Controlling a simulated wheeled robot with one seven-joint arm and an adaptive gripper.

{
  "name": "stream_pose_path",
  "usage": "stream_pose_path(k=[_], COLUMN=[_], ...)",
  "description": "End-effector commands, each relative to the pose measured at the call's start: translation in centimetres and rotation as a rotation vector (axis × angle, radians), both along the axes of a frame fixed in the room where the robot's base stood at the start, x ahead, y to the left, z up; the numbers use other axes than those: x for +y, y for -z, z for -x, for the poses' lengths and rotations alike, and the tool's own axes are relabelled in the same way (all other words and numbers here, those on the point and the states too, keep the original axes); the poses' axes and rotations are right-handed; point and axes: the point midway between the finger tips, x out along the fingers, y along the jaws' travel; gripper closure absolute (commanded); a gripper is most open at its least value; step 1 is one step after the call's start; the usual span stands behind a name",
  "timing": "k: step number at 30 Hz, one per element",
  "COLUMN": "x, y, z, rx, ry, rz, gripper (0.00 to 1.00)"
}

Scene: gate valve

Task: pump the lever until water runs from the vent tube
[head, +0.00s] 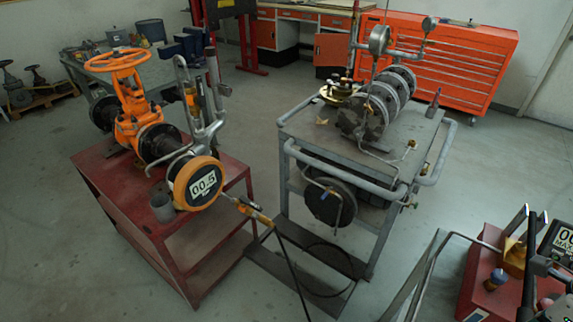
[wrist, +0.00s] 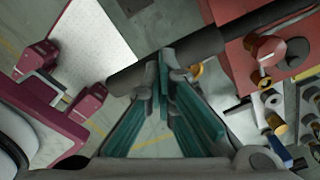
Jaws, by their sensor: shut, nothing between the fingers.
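A dark grey round bar, which looks like the lever's grip (wrist: 202,45), crosses the wrist view diagonally. My gripper (wrist: 164,68) is shut and its fingertips meet at this bar. Nothing shows between the fingers, and I cannot tell whether they touch the bar. In the head view a red pump unit (head: 492,290) with a digital display stands at the lower right, partly cut off. A thin bent tube (head: 168,160) ends near a grey cup (head: 161,207). No water is visible there.
A grey metal cart (head: 420,150) with flanged pipework stands in the middle. A black hose (head: 290,265) runs down from the orange gauge's fitting to the floor. An orange tool chest (head: 450,65) is at the back.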

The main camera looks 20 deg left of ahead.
Motion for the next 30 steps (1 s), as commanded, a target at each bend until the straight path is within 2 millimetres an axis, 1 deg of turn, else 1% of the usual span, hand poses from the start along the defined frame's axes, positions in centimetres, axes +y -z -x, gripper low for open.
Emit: stream_pose_path(k=[1, 18, 22, 30], x=[0.0, 0.0, 0.0, 0.0], y=[-1.3, -9.7, -10.3, -10.2], z=[0.5, 0.5, 0.2, 0.1], rx=[0.001, 0.001, 0.001, 0.002], ry=[-0.001, -0.001, 0.000, 0.001], rz=[0.001, 0.000, 0.000, -0.001], gripper=[1.00, 1.00, 1.00, 1.00])
